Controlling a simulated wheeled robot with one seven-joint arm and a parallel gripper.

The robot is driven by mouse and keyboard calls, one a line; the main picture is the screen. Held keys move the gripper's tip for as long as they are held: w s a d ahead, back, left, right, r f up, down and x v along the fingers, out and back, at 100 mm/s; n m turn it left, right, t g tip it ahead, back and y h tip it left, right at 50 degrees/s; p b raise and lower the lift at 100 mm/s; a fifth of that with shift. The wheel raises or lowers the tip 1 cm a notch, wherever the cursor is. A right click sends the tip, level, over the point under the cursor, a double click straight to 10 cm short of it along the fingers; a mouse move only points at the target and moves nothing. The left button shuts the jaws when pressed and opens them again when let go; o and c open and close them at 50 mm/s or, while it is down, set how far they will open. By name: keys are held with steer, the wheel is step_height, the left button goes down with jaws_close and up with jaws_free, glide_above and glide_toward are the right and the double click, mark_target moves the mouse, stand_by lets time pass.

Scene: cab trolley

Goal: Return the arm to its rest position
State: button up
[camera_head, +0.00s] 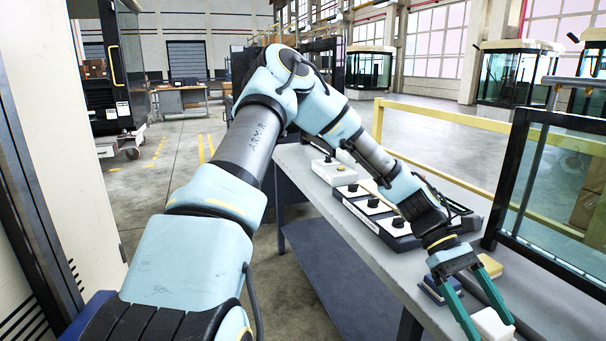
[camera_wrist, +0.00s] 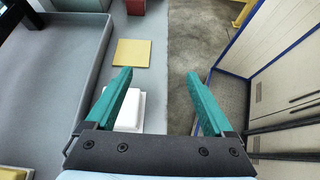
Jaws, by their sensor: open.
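My arm reaches forward from the lower left of the head view and bends down to the right over a grey bench (camera_head: 345,225). My gripper (camera_head: 492,325) has two green fingers spread apart, with nothing between them. In the wrist view my gripper (camera_wrist: 155,85) is also open and empty, above the bench edge with floor under its right finger. A white block (camera_head: 494,323) lies on the bench close to the fingers. It also shows in the wrist view (camera_wrist: 128,112), partly behind the left finger.
A yellow block (camera_head: 490,265) and a blue block (camera_head: 436,289) lie by my gripper. A glass panel (camera_head: 555,185) stands right of the bench. A white cabinet (camera_head: 45,130) is at left. Floor (camera_head: 160,170) between is clear.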

steer(key=w+a+f+m+t+y, duration=0.1)
steer(key=w+a+t, duration=0.4)
steer(key=a, duration=0.5)
steer(key=w+a+f+m+t+y, duration=0.1)
steer(key=w+a+m+t, duration=0.1)
steer(key=w+a, duration=0.6)
steer(key=a+r+t, duration=0.2)
steer(key=a+r, duration=0.1)
steer(key=a, duration=0.7)
steer(key=a+r+m+t+y, duration=0.1)
steer(key=a+r+t, duration=0.2)
steer(key=a, duration=0.7)
steer(key=shift+w+r+m+t+y+p, duration=0.35)
steer(key=shift+w+r, duration=0.1)
steer(key=shift+r, duration=0.25)
